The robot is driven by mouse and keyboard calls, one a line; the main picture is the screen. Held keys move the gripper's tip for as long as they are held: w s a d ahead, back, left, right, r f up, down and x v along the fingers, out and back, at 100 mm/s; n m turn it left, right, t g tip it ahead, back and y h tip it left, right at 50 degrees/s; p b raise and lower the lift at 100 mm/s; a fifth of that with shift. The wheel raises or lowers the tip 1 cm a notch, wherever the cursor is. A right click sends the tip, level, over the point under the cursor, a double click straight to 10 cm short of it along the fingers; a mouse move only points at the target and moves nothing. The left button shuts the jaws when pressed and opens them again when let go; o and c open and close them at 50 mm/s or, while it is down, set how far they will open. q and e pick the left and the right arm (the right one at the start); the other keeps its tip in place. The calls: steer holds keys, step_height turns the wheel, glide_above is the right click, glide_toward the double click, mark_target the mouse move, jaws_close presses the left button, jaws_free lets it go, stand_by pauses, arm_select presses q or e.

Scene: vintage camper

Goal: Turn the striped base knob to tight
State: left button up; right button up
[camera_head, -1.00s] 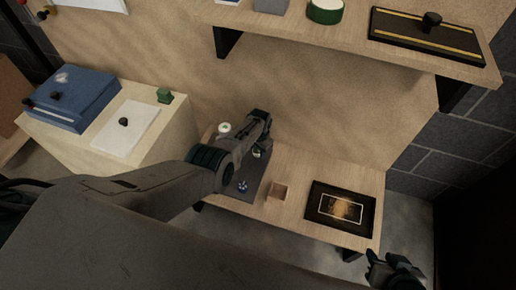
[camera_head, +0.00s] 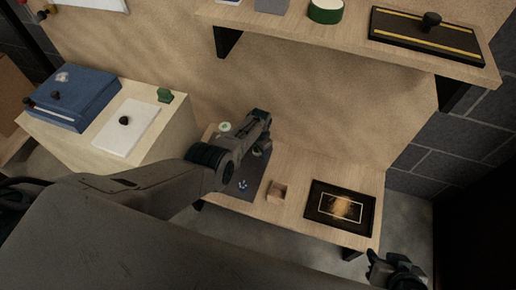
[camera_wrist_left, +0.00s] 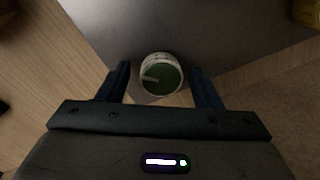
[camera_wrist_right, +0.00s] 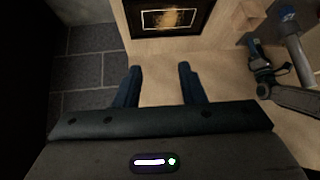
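A black knob (camera_head: 432,19) stands on a dark board with yellow stripes (camera_head: 398,28) on the upper shelf, away from both grippers. A round white knob with a green top and a pale pointer mark (camera_wrist_left: 160,74) sits on a grey plate (camera_wrist_left: 210,30) in the left wrist view. My left gripper (camera_wrist_left: 159,78) is open, its fingers on either side of this green-topped knob with small gaps. My right gripper (camera_wrist_right: 157,72) is open and empty.
The lower bench (camera_head: 290,225) also holds a small wooden block (camera_head: 277,192) and a dark framed picture (camera_head: 340,209). A blue box (camera_head: 75,99) and a white plate with a black knob (camera_head: 126,131) stand on the left cabinet. The upper shelf overhangs behind.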

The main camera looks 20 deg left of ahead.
arm_select(q)
steer(key=shift+r, duration=0.1)
steer(key=shift+r+p, duration=0.45)
step_height(320, 180, up, 6)
steer(key=p, duration=0.3)
steer(key=shift+d+f+p, duration=0.15)
steer(key=shift+f+p, duration=0.1)
steer(key=shift+p, duration=0.15)
arm_select(e)
steer(key=s+d+r+g+h, duration=0.2)
steer(key=s+d+r+g, duration=0.1)
steer(key=r+g, duration=0.1)
arm_select(q)
step_height(320, 180, up, 4)
steer(key=shift+s+d+r+p, duration=0.1)
steer(key=shift+p, duration=0.75)
arm_select(e)
steer(key=x, duration=0.7)
steer(key=shift+s+d+g, duration=0.25)
steer(key=shift+s+g, duration=0.05)
steer(key=shift+s, duration=0.1)
steer(key=shift+f, duration=0.1)
